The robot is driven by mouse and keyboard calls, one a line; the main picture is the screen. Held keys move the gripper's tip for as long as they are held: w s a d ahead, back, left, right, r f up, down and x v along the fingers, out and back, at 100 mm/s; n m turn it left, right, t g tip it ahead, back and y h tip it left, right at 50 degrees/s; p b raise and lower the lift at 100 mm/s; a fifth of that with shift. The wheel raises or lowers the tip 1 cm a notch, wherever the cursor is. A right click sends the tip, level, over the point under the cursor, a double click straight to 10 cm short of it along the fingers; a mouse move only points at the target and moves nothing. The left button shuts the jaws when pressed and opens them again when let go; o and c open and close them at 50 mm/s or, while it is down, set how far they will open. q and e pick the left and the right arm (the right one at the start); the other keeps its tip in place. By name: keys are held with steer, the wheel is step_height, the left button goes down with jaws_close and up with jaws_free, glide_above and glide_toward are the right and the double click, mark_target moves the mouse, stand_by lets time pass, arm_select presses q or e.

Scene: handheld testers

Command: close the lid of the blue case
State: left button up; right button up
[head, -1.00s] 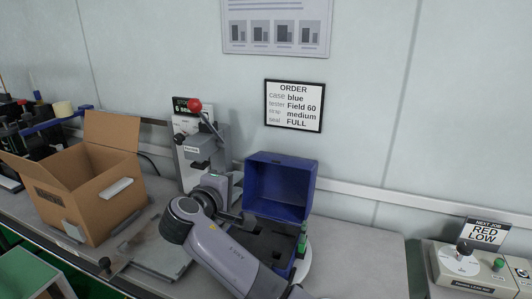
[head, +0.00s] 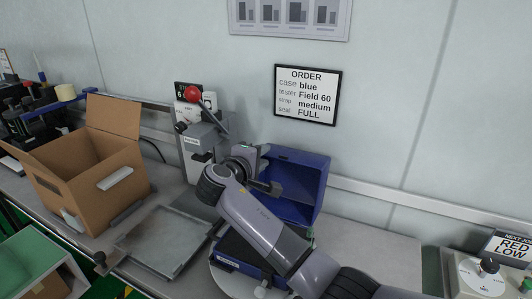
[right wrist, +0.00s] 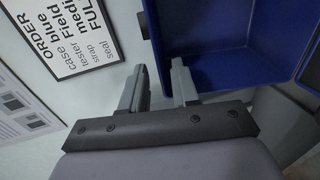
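The blue case (head: 232,248) stands on a round white plate (head: 222,280) on the bench. Its lid (head: 307,187) is open and stands up behind the base. My right arm crosses in front and hides much of the base, and I cannot see well what lies inside. My right gripper (head: 256,152) is beside the lid's upper left edge. My left gripper is out of view.
A press with a red knob (head: 193,93) stands close left of my right gripper. An open cardboard box (head: 118,195) and a flat grey tray (head: 160,243) are further left. A framed order sign (head: 307,95) hangs behind. Bench right of the case (head: 380,245) is clear.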

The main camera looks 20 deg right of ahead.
steer(key=shift+x, duration=1.45)
steer(key=shift+c, duration=0.3)
jaws_close()
